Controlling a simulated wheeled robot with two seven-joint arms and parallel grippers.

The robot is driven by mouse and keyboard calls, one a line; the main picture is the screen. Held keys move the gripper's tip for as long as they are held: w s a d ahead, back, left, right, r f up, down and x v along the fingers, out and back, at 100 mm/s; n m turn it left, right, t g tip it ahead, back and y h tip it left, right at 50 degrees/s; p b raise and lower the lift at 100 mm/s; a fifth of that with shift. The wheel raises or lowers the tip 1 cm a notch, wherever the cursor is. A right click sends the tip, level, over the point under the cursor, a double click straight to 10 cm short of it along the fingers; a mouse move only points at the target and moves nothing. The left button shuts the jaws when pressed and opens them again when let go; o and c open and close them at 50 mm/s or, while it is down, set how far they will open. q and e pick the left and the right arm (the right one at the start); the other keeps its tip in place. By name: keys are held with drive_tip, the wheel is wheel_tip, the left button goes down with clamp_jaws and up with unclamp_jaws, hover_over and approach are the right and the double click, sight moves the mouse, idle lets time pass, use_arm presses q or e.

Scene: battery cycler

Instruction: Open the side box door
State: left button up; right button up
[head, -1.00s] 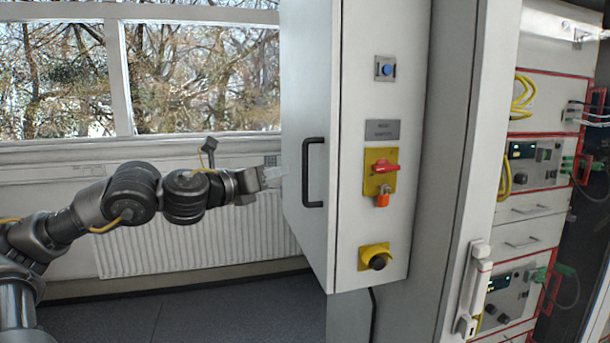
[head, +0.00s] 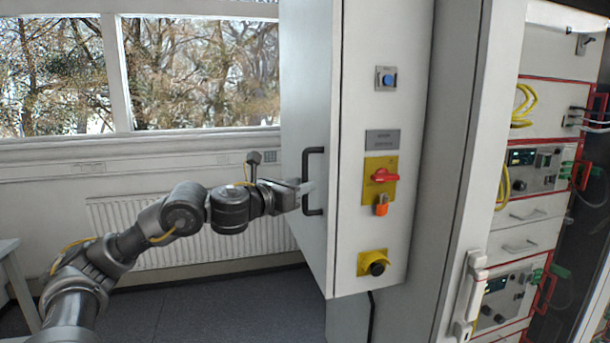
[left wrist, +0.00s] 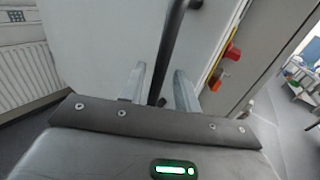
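The side box (head: 365,240) is a tall pale-grey cabinet in the middle of the head view. Its door (head: 308,80) is the left face and looks shut. A black bar handle (head: 306,166) stands upright on the door. My left gripper (head: 306,188) reaches in from the left at the handle, with its fingers level with the lower half of the bar. In the left wrist view the handle bar (left wrist: 170,45) passes between the two fingers of the gripper (left wrist: 160,75). The fingers are apart, with gaps beside the bar. My right gripper is out of view.
The box front carries a blue button (head: 388,79), a red switch (head: 384,175) with an orange padlock (head: 381,205), and a black knob (head: 377,267). A radiator (head: 150,215) and window stand behind. Instrument racks (head: 530,165) are at the right. The floor left of the box looks clear.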

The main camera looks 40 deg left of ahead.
use_arm(q)
drive_tip(key=shift+w, duration=1.2)
clamp_jaws()
